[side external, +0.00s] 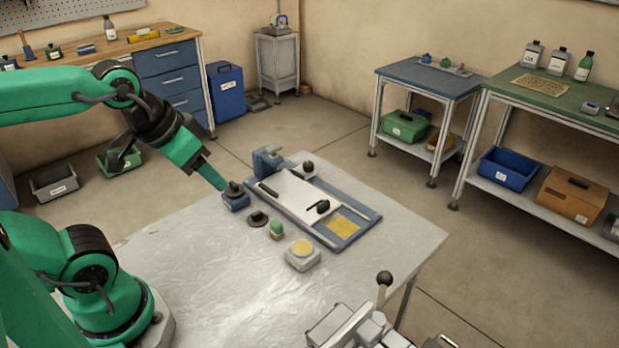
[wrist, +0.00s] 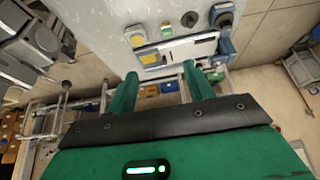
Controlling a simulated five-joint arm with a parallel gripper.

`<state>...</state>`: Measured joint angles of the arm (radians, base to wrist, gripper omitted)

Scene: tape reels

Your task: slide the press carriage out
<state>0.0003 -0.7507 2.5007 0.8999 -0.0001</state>
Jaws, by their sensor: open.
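The press has a blue base (side external: 348,240) with a white sliding carriage (side external: 290,200) lying along its left and middle part. A yellow pad (side external: 342,226) shows at the base's right end. My gripper (side external: 223,187) is open and empty, to the left of the press. Its tip appears close to a small blue block with a black top (side external: 235,200); I cannot tell whether they touch. In the wrist view the press (wrist: 172,52) shows beyond my gripper's spread fingers (wrist: 160,72).
A black knobbed disc (side external: 258,219), a green-topped piece (side external: 277,230) and a yellow-topped box (side external: 302,255) stand in front of the press. A lever device with a black ball (side external: 384,278) is at the front edge. The table's left part (side external: 170,255) is clear.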

